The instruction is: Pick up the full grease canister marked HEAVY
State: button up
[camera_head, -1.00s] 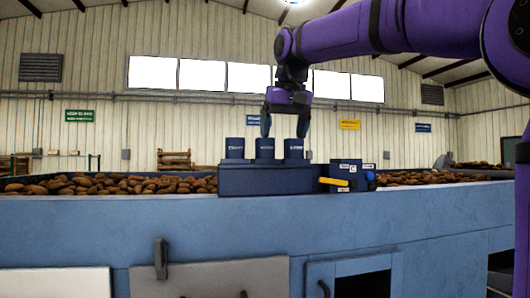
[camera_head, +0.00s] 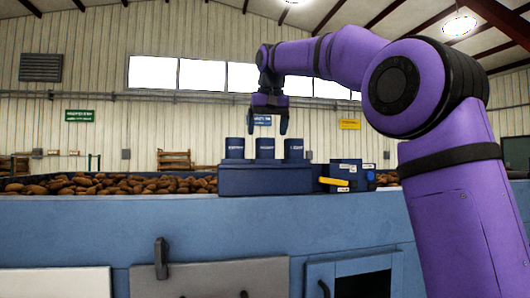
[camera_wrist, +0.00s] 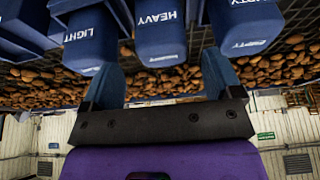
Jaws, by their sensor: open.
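The canister marked HEAVY (camera_wrist: 158,32) is dark blue with white lettering and shows in the middle of the wrist view, between the canisters marked LIGHT (camera_wrist: 90,38) and EMPTY (camera_wrist: 243,25). In the head view it is the middle one (camera_head: 265,148) of three upright canisters, though the labels there are too small to read. They stand in a row on a dark blue rack (camera_head: 265,180). My gripper (camera_head: 268,126) is open and empty, pointing down just above the middle canister. In the wrist view its fingers (camera_wrist: 160,78) frame the HEAVY canister from either side, apart from it.
Neighbouring canisters stand close on both sides. A dark box with a yellow handle (camera_head: 333,182) sits right of the rack. Potatoes (camera_head: 100,184) fill the bed behind the blue machine front (camera_head: 200,230).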

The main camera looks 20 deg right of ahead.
aim_at(265, 147)
jog(key=shift+x, duration=3)
jog(key=shift+a, duration=0.1)
jog(key=c, duration=1.1)
jog(key=shift+c, duration=0.2)
